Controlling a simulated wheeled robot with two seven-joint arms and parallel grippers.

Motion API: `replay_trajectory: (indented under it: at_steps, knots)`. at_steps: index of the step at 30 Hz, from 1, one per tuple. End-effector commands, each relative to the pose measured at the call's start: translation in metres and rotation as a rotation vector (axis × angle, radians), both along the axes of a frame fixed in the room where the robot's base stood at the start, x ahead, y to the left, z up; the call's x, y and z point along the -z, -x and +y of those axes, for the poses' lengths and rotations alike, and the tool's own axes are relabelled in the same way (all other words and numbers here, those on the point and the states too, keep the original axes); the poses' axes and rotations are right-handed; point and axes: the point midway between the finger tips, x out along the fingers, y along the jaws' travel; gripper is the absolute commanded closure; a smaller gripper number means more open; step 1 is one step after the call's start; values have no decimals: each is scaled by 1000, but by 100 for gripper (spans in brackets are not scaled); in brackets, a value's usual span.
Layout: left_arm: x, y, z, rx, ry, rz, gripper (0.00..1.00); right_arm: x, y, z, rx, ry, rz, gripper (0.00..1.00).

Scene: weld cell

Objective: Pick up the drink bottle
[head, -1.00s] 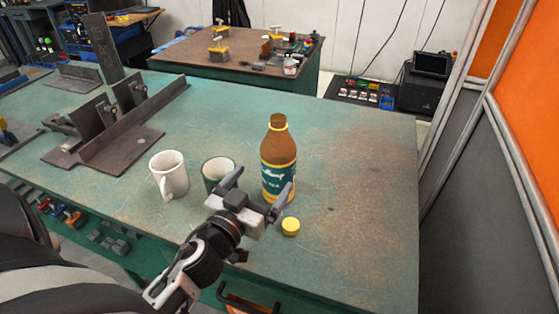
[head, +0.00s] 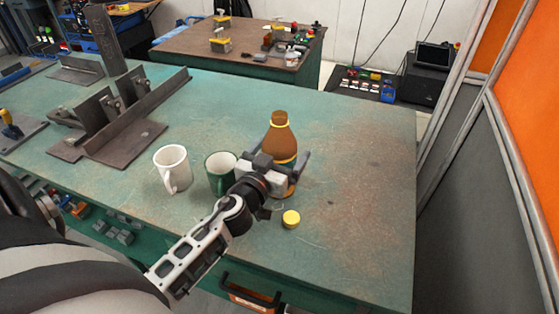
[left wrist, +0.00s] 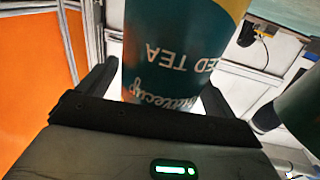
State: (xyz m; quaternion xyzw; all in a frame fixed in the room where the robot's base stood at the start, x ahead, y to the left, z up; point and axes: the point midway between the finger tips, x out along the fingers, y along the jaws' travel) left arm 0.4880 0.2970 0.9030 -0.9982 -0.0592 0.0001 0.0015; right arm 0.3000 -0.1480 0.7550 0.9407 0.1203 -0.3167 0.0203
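The drink bottle (head: 281,138) stands upright on the green table. It is brown, with a teal label and yellow bands, and my gripper hides part of its lower half. My left gripper (head: 283,162) is around it with one finger on each side. In the left wrist view the teal label (left wrist: 165,60), with upside-down tea lettering, fills the space between the fingers (left wrist: 155,95). Gaps seem to show beside the bottle, so the gripper looks open. My right gripper is out of view.
A yellow cap (head: 291,219) lies on the table (head: 350,200) in front of the bottle. A green mug (head: 219,172) stands close to the left of my gripper, with a white mug (head: 172,168) beyond it. Steel fixtures (head: 120,125) stand at left. The table's right side is clear.

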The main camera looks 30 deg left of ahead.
Motion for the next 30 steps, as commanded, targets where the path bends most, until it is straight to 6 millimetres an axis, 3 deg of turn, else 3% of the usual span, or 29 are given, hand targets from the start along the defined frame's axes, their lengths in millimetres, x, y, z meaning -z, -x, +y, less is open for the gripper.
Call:
replay_trajectory:
  at_steps: [1, 6, 20, 30]
  knots:
    - [0, 0, 0, 0, 0, 0, 23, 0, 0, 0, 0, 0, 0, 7]
    - [0, 0, 0, 0, 0, 0, 69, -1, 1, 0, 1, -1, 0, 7]
    - [-7, 0, 0, 1, 0, -4, 69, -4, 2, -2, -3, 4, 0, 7]
    - [-34, 0, 0, 2, -3, -5, 69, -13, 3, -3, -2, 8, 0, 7]
